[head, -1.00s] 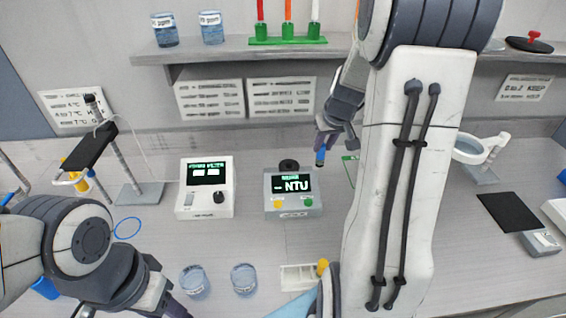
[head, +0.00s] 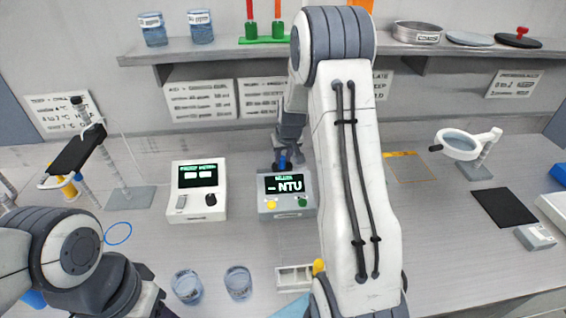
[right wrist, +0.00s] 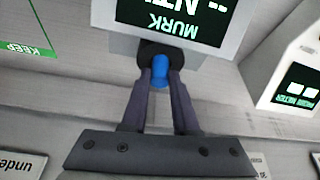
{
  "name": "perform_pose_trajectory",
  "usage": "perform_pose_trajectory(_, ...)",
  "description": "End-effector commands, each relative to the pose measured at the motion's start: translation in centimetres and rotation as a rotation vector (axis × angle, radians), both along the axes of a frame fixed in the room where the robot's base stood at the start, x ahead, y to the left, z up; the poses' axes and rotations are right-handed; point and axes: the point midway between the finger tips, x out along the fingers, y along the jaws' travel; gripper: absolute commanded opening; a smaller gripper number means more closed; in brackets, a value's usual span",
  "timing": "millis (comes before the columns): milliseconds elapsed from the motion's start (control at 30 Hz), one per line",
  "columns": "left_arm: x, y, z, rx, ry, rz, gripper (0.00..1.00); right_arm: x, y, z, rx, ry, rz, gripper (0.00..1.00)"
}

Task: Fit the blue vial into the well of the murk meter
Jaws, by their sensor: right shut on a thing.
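My right gripper (right wrist: 160,85) is shut on the blue vial (right wrist: 160,70), whose blue top shows between the fingers. The vial is at the collar; how deep it sits is hidden. In the head view the right gripper (head: 289,148) is behind the meter. My left gripper (head: 155,303) is low left, its fingertips unclear.
A white meter (head: 198,205) stands left of the murk meter. Two glass beakers (head: 187,287) (head: 238,282) and a white tray (head: 292,280) stand in front. A shelf (head: 230,54) with a green tube rack (head: 265,40) runs behind. A black mat (head: 505,208) lies at right.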

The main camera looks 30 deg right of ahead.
Motion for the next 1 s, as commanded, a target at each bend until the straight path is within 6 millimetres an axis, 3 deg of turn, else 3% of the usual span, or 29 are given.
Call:
perform_pose_trajectory(200,0.0,0.0,-0.1,0.0,0.0,0.0,0.5,0.2,-0.1,0.0,-0.003,-0.006,0.0,0.0)
perform_pose_trajectory(233,0.0,0.0,-0.1,0.0,0.0,0.0,0.5,0.1,-0.1,0.0,-0.003,-0.006,0.0,0.39)
perform_pose_trajectory(300,0.0,0.0,-0.1,0.0,0.0,0.0,0.5,0.1,-0.1,0.0,-0.003,-0.006,0.0,0.58)
perform_pose_trajectory(667,0.0,0.0,-0.2,0.0,0.0,0.0,0.5,0.0,0.0,0.3,-0.003,-0.006,0.0,0.58)
perform_pose_trajectory(767,0.0,0.0,-0.4,0.0,0.0,0.0,0.5,-0.4,0.1,1.3,-0.003,-0.006,0.001,0.58)
perform_pose_trajectory(1000,0.0,0.0,-1.2,0.0,0.0,-0.001,0.5,-2.2,0.6,5.9,-0.004,-0.009,0.001,0.58)
